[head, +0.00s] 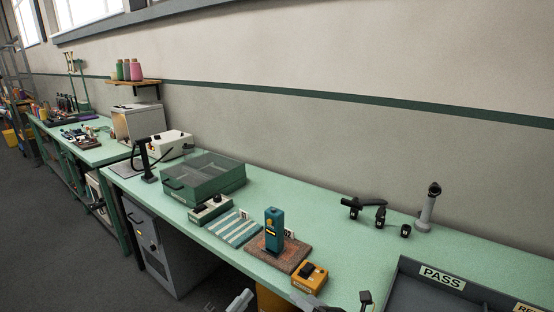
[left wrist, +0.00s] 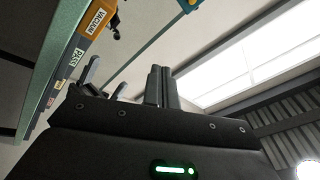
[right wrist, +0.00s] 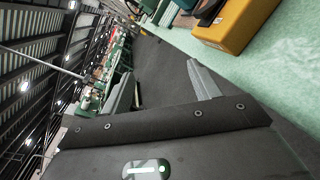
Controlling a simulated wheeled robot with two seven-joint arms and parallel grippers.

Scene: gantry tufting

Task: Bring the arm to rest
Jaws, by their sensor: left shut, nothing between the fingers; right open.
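My left gripper (left wrist: 160,84) shows in the left wrist view with its two dark fingers together, nothing between them. The wall, a bright window and the roof lie beyond it. My right gripper (right wrist: 162,88) shows in the right wrist view with its pale fingers wide apart and empty. It is beside the front edge of the green workbench (head: 211,233), with an orange box (right wrist: 238,24) close by at upper right. In the head view, grey parts that look like gripper pieces show at the bottom edge; I cannot tell which arm they belong to.
The bench holds a teal device (head: 274,232) on a brownish mat, a striped pad (head: 234,229), a green lidded case (head: 205,178) and the orange box (head: 309,276). A grey PASS tray (head: 399,281) stands at lower right. The bench's right-middle surface is mostly clear.

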